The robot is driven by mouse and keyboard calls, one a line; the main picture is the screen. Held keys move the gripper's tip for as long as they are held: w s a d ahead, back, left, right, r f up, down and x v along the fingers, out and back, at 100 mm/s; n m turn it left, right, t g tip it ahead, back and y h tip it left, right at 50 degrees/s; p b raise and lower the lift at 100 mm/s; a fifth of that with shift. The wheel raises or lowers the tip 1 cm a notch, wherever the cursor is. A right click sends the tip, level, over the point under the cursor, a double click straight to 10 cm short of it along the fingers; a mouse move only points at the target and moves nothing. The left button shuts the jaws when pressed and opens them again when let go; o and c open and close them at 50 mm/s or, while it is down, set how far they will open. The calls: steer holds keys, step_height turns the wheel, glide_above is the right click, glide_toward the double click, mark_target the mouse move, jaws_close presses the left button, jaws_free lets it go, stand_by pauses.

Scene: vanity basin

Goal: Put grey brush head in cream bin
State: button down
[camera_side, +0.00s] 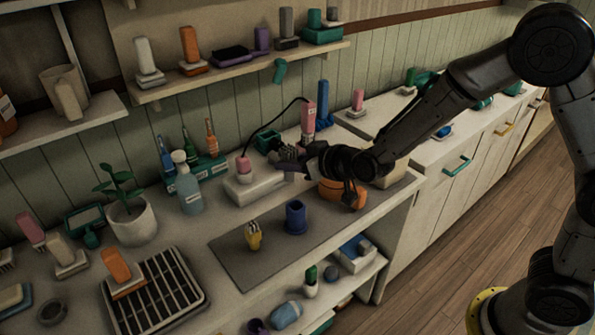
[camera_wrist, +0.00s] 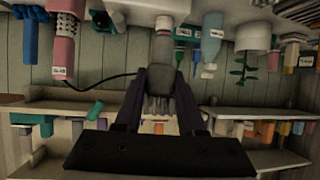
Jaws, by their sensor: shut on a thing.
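My gripper (camera_side: 303,165) is shut on the grey brush head (camera_side: 287,153), holding it above the back of the counter near the white charging base. In the wrist view the grey brush head (camera_wrist: 162,72) sits between the two dark fingers (camera_wrist: 158,85), with its bristles toward the palm. A cream bin (camera_side: 393,175) stands at the right end of the counter, behind and right of an orange bin (camera_side: 338,188). It is partly hidden by my arm and the orange bin, and I cannot see inside it.
A white base (camera_side: 256,185) with a pink plug stands left of my gripper; its black cord runs to a tall pink handle (camera_side: 308,118). A blue cup (camera_side: 296,217) and yellow brush head (camera_side: 253,236) stand on the grey mat (camera_side: 275,258). The mat's front is clear.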

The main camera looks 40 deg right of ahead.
steer(key=d+r+m+h, duration=0.1)
steer(key=d+m+h, duration=0.1)
steer(key=d, duration=1.4)
steer(key=s+d+r+m+h, duration=0.1)
steer(key=d+r+m+h, duration=0.1)
steer(key=d, duration=1.5)
steer(key=shift+f, duration=6.5)
steer(key=shift+f, duration=0.5)
steer(key=shift+c, duration=2.1)
jaws_free()
steer(key=shift+c, duration=1.2)
